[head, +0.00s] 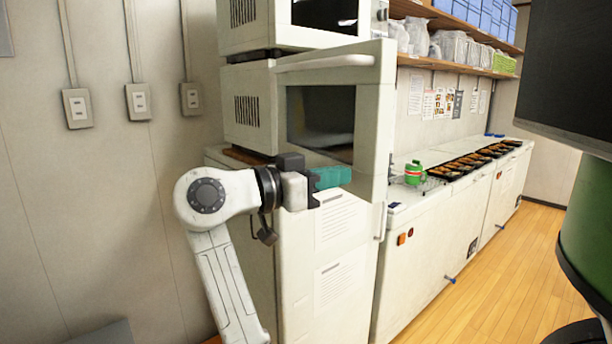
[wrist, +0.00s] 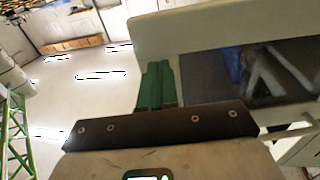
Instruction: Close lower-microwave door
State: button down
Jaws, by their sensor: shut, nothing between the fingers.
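The lower microwave (head: 247,106) stands in the middle of the head view, with its vented side toward me. Its white door (head: 372,110) has a dark window (head: 320,118) and a bar handle (head: 325,63) along the top. The door appears swung out from the body; its exact angle is hard to tell. My gripper (head: 332,178), with green fingers, is shut and empty at the door's lower part. In the wrist view the shut fingers (wrist: 157,85) are beside the door (wrist: 190,32) and its window (wrist: 270,75). Whether they touch it is unclear.
Another microwave (head: 265,22) sits on top. A white cabinet (head: 330,270) stands below. To the right, a counter (head: 420,195) holds a green container (head: 413,173) and several bento trays (head: 470,162). Wooden floor (head: 510,265) is clear at right; a dark and green object (head: 588,220) stands near the right edge.

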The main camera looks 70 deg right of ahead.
jog(key=shift+x, duration=1.3)
